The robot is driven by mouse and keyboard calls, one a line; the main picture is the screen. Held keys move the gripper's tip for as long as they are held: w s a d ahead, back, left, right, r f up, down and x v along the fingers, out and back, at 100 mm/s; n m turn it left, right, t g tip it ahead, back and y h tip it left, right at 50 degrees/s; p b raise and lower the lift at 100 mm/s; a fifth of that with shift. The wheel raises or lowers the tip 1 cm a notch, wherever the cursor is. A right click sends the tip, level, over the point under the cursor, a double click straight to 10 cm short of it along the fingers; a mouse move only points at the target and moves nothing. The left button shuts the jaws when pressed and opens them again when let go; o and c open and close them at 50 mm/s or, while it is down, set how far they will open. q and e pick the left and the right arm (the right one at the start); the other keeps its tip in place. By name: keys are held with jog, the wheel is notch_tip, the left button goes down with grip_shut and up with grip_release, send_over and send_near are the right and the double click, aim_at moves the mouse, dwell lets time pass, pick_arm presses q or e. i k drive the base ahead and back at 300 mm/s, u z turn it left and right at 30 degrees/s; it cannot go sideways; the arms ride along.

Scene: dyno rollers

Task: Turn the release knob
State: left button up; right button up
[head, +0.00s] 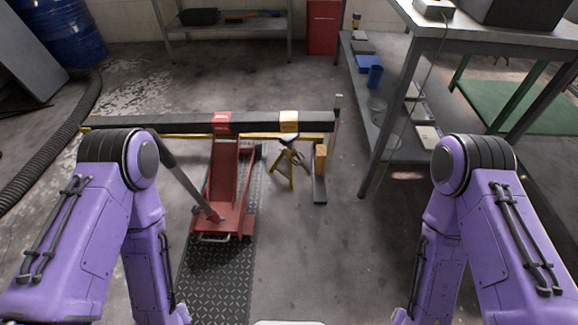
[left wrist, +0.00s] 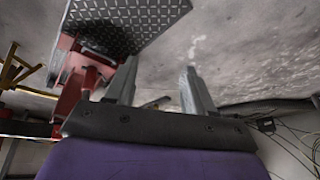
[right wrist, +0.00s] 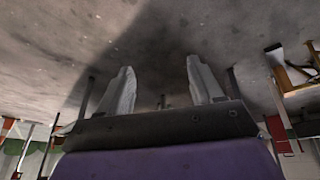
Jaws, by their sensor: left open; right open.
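A red floor jack (head: 222,212) stands on a black diamond-plate mat (head: 222,290) in the head view. Its dark handle (head: 182,178) slants up and left, and its upper end passes near my left arm. I cannot make out the release knob in any view. In the left wrist view the red jack (left wrist: 72,80) shows at the left, apart from my left gripper (left wrist: 158,72), which is open and empty. My right gripper (right wrist: 160,68) is open and empty over bare floor in the right wrist view. Neither gripper shows in the head view.
A long dark beam (head: 170,121) with a red and a yellow band lies across above the jack. A yellow jack stand (head: 287,160) is right of the jack. A metal workbench (head: 480,32) stands at the right. Concrete floor right of the mat is clear.

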aim_at(196, 211)
jog(key=k, duration=0.25)
jog(key=u, duration=0.75)
jog(key=i, duration=0.15)
jog(key=u, duration=0.25)
